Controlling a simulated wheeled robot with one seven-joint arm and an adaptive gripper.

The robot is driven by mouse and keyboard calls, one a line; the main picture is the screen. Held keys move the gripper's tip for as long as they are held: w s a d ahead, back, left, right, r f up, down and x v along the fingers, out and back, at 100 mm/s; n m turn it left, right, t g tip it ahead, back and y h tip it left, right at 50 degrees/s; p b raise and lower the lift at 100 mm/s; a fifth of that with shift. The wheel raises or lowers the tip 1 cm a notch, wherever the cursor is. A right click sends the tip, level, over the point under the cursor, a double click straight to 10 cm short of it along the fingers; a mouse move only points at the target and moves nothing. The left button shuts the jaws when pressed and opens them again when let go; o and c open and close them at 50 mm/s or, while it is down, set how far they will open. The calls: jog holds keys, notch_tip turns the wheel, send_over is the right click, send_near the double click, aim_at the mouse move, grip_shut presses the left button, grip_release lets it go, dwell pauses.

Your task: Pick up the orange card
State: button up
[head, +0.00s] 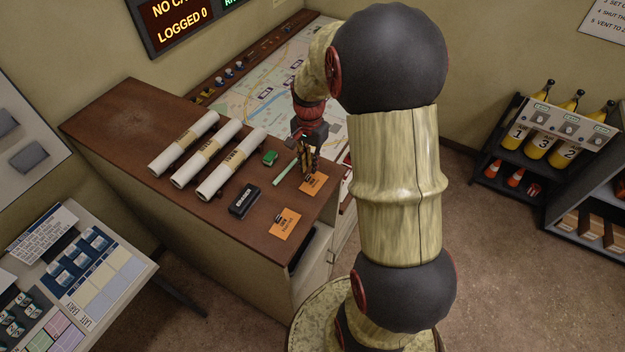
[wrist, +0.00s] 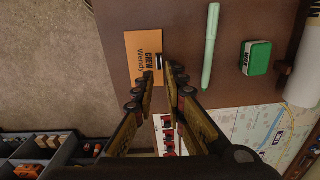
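Two orange cards lie flat on the brown desk top in the head view. One orange card (head: 313,184) is near the desk's right edge, just below my gripper (head: 308,170). The other orange card (head: 287,224) lies nearer the front corner. In the wrist view one orange card (wrist: 142,48) reads "CREW" and "Wendy", with a small dark clip-like piece at its edge. My gripper (wrist: 160,72) points down there, its fingers a small gap apart, with the fingertips at the card's edge by that piece. I see nothing held. Whether the fingertips touch the card is unclear.
A pale green pen (wrist: 211,45) and a green box (wrist: 255,58) lie beside the card. A black case (head: 244,200) and several rolled papers (head: 230,163) are on the desk (head: 130,125). A map (head: 300,65) lies behind. The desk edge is close to the card.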

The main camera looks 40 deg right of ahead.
notch_tip(320, 180, down, 3)
jog(key=shift+f, duration=0.2)
grip_shut()
jog(key=shift+r, duration=0.1)
jog(key=shift+r, duration=0.5)
notch_tip(320, 180, up, 2)
jog(key=shift+a+r+b, duration=0.15)
jog(key=shift+b, duration=0.2)
jog(key=s+a+r+b, duration=0.2)
jog(key=s+a+r, duration=0.3)
jog(key=a+r, duration=0.4)
jog(key=a, duration=0.3)
jog(key=shift+s+a+r, duration=0.15)
jog(key=shift+a+r, duration=0.15)
jog(key=shift+a, duration=0.1)
